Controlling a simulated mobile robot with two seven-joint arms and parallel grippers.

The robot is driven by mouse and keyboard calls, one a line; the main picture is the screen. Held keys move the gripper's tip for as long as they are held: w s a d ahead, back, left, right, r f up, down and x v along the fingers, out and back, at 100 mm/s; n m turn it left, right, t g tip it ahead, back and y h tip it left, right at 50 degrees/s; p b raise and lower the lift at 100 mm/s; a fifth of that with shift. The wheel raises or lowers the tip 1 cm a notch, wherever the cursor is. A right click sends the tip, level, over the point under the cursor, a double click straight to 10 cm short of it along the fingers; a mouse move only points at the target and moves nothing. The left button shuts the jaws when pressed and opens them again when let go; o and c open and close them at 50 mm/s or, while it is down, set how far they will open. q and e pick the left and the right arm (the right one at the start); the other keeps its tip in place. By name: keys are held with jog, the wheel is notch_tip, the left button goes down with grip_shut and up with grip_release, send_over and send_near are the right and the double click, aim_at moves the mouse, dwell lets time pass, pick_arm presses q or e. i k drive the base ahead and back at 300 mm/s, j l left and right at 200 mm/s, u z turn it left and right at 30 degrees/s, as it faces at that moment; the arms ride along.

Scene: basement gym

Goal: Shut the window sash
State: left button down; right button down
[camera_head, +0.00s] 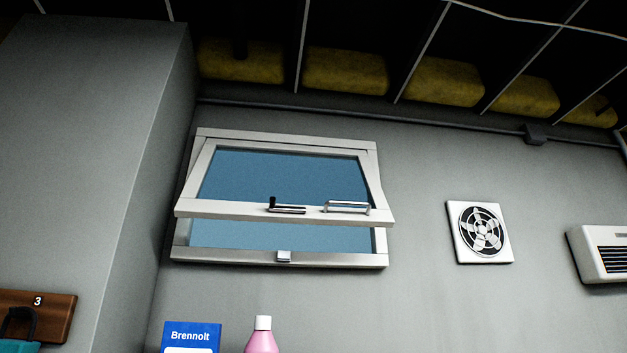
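The window sash (240,210) is a white frame with a blue pane, set high on the grey wall. It is tilted open, with its bottom edge standing out from the white window frame (220,255). A gap with blue behind shows below the sash. A dark-and-silver latch handle (287,208) and a silver bar handle (347,207) sit on the sash's bottom rail. A small silver catch (284,256) is on the lower frame. Neither of my grippers is in view.
A blue box (191,337) and a pink bottle (262,338) stand below the window. A fan vent (481,232) and a white heater-like unit (602,254) are to the right. A grey wall block (95,150) juts out at left. A pipe runs above the window.

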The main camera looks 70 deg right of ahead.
aim_at(188, 205)
jog(key=j+z, duration=0.1)
jog(key=z, duration=0.4)
jog(key=j+z, duration=0.1)
jog(key=z, duration=0.85)
jog(key=k+j+z, duration=0.1)
jog(key=z, duration=0.35)
